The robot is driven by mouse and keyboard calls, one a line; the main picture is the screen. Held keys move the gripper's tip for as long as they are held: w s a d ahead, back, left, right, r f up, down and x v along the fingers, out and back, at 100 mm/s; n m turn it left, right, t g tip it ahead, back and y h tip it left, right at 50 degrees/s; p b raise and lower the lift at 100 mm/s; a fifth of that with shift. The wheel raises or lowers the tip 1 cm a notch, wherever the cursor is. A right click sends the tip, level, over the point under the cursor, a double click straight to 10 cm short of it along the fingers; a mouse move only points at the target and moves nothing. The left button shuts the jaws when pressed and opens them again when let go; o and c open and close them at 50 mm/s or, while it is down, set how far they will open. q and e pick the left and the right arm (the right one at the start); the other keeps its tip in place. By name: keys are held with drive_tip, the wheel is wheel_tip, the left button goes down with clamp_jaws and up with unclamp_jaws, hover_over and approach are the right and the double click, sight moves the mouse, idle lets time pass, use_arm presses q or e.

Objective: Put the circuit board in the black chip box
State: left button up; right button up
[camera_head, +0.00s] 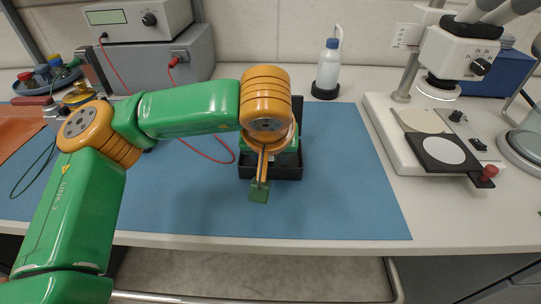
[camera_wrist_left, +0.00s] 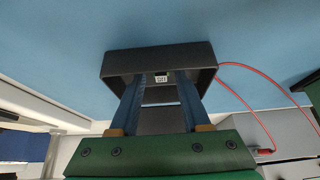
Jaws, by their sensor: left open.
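The black chip box (camera_head: 292,172) stands on the blue mat, partly hidden behind my left wrist. In the left wrist view the open-topped box (camera_wrist_left: 122,62) faces the camera. My left gripper (camera_wrist_left: 161,84) is open and points down into it, with one finger on each side of its middle. A small pale patterned patch (camera_wrist_left: 161,78) shows inside the box between the fingertips. It may be part of the circuit board, but too little shows to tell. No circuit board can be made out elsewhere. My right gripper is not in view.
A blue mat (camera_head: 350,200) covers the bench middle, with clear room right of the box. A microscope (camera_head: 455,60) stands at the right, a bottle (camera_head: 328,65) behind. A red cable (camera_head: 212,158) lies left of the box; a grey instrument (camera_head: 195,60) stands back left.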

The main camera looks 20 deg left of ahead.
use_arm(q)
drive_tip(key=shift+r, duration=0.2)
drive_tip(key=p+v, duration=0.1)
drive_tip(key=v, duration=1.1)
